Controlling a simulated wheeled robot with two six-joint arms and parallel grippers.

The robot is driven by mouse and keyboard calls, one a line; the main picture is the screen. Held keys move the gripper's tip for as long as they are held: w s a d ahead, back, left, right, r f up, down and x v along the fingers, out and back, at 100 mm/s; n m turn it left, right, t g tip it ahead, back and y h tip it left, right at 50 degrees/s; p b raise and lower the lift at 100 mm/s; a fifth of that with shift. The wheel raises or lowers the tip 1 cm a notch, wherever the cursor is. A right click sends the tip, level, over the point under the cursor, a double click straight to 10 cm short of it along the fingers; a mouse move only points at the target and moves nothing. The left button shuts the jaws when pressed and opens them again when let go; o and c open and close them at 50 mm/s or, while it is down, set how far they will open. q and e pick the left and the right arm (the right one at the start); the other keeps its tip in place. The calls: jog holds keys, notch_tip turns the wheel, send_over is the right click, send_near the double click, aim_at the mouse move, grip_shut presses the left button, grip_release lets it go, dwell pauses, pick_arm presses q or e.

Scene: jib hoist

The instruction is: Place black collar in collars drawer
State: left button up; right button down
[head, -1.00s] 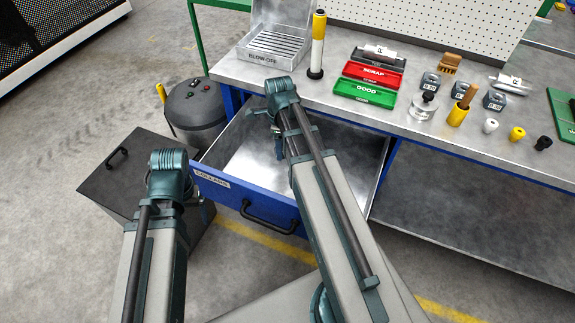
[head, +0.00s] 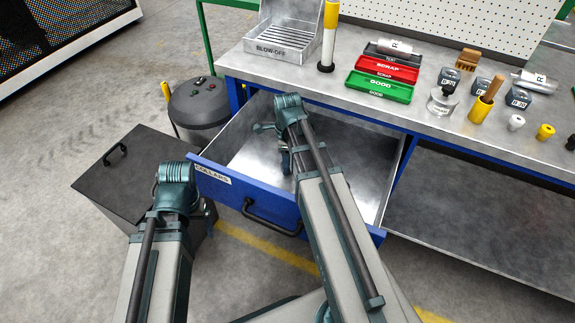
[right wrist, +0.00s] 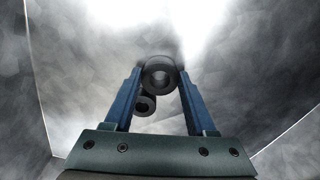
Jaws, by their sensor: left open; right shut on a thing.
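The collars drawer (head: 240,197) is pulled out under the bench, with a blue front labelled COLLARS and a bare metal inside. My right gripper (right wrist: 158,73) points down within the drawer's outline, its wrist hiding most of it in the head view. In the right wrist view it is shut on a dark ring, the black collar (right wrist: 158,86), over grey metal. A second, smaller-looking dark ring (right wrist: 145,104) shows below it; I cannot tell whether it touches anything. My left gripper (head: 208,212) is beside the drawer's left front corner, mostly hidden by its wrist.
On the bench are a blow-off tray (head: 280,45), a red scrap tray (head: 387,69) and a green good tray (head: 379,87). White (head: 515,122), yellow (head: 545,131) and black (head: 571,143) small parts stand at right. A dark bin (head: 130,165) and round grey canister (head: 198,105) stand left of the drawer.

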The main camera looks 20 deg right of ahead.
jog(key=shift+r, duration=0.1)
jog(key=shift+c, duration=1.1)
grip_release()
notch_tip(320, 180, up, 12)
jog(key=p, duration=1.2)
notch_tip(320, 180, down, 12)
jog(key=b, duration=1.2)
jog(key=shift+r, duration=0.1)
